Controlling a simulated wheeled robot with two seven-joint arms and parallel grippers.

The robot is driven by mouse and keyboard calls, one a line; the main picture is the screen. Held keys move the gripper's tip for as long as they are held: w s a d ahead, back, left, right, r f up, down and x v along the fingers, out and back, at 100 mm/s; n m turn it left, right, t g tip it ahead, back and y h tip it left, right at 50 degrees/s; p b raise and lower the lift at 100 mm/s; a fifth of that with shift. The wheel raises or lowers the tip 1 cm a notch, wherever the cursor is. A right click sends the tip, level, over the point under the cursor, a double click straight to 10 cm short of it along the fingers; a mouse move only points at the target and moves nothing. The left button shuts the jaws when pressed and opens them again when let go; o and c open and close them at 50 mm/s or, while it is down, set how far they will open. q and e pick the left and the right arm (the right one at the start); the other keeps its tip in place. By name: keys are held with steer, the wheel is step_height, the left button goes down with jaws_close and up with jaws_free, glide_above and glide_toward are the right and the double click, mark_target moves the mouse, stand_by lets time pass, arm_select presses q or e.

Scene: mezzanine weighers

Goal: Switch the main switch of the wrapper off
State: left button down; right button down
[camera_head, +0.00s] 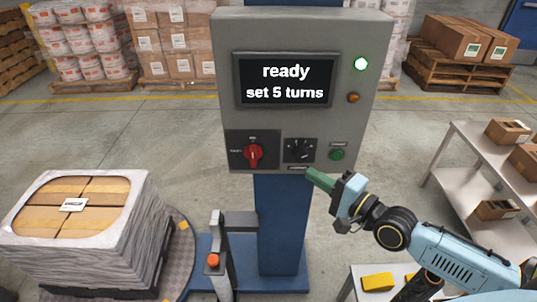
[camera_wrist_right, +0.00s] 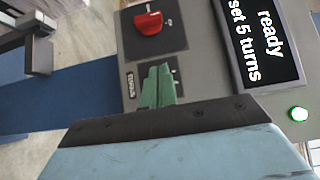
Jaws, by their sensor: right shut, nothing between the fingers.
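The wrapper's grey control box (camera_head: 300,25) stands on a blue column. Its red main switch (camera_head: 254,154) sits on a black plate at the lower left, its handle roughly upright, with small labels above and to its left. The red switch also shows at the top of the right wrist view (camera_wrist_right: 148,20). My right gripper (camera_head: 316,179) is shut and empty, its green fingers just below the box's lower edge in the head view, right of the red switch. In the wrist view its fingers (camera_wrist_right: 158,86) cover most of the black selector. My left gripper is out of view.
The screen (camera_head: 285,80) reads "ready"; a green lamp (camera_head: 361,63) is lit. A black selector (camera_head: 299,150) and green button (camera_head: 337,154) sit right of the switch. A wrapped pallet load (camera_head: 90,255) stands left, a metal shelf (camera_head: 470,180) with cartons right.

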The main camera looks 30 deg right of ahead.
stand_by(0.3)
glide_toward(257, 149)
steer(key=w, duration=0.1)
steer(key=w+d, duration=0.1)
steer(key=w, duration=0.1)
steer(key=shift+w+d+p, duration=0.35)
steer(key=shift+w+a+p, duration=0.25)
steer(key=shift+a, duration=0.3)
steer(key=shift+w+a+p, duration=0.2)
steer(key=shift+w+a, duration=0.1)
steer(key=shift+a, duration=0.2)
steer(key=shift+w+a, duration=0.35)
steer(key=shift+a, duration=0.4)
steer(key=shift+w+a, duration=0.1)
steer(key=shift+w, duration=0.1)
